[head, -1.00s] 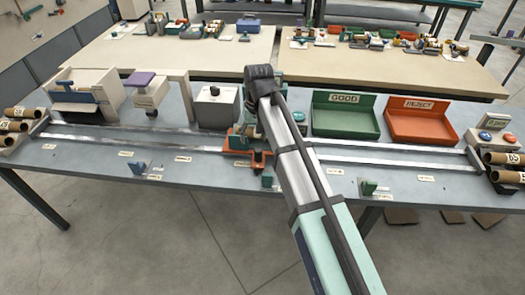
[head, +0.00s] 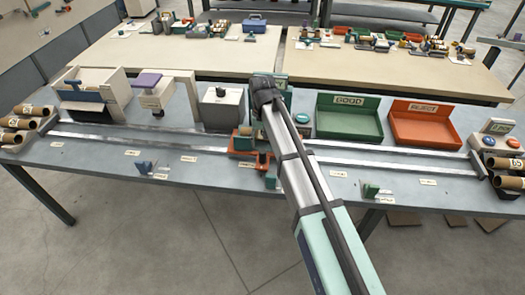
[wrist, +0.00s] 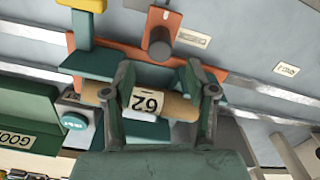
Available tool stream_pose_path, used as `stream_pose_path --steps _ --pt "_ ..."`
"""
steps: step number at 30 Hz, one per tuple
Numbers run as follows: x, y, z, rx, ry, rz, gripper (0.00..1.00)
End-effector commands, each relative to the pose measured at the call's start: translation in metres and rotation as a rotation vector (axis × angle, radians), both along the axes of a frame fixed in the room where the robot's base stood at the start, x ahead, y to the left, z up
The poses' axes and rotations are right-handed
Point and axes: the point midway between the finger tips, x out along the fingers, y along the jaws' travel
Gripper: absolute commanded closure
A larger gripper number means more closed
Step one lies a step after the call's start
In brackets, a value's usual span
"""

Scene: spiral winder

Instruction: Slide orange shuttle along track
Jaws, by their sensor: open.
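The orange shuttle (head: 243,142) sits across the metal track (head: 360,163) near the middle of the bench, partly hidden by my arm. In the wrist view its orange plate (wrist: 180,22) carries a grey round-ended post. A cardboard tube labelled 62 (wrist: 175,104) lies beside teal parts. My gripper (wrist: 166,100) is open, its two dark fingers on either side of the tube's label. I cannot tell whether the fingers touch the tube. In the head view my fingertips are hidden behind my arm.
Green GOOD (head: 348,118) and orange REJECT (head: 422,122) bins stand behind the track at the right. A grey box (head: 222,108) and white machines stand behind it at the left. Tubes are stacked at both ends. Small teal pieces (head: 370,190) stand along the front edge.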

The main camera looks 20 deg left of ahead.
Motion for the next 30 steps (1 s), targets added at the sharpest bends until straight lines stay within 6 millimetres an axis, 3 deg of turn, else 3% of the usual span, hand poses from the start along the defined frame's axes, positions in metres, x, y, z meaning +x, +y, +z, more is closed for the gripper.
stream_pose_path --steps 6,12,26,30 --pt "-0.001 0.000 -0.036 -0.001 0.002 0.000 0.43" --pt "0.000 0.000 -0.057 0.000 0.001 0.000 0.43" --pt "0.000 0.000 -0.067 0.000 -0.001 0.000 0.43" --pt "0.000 0.000 -0.067 0.000 -0.001 0.000 0.93"
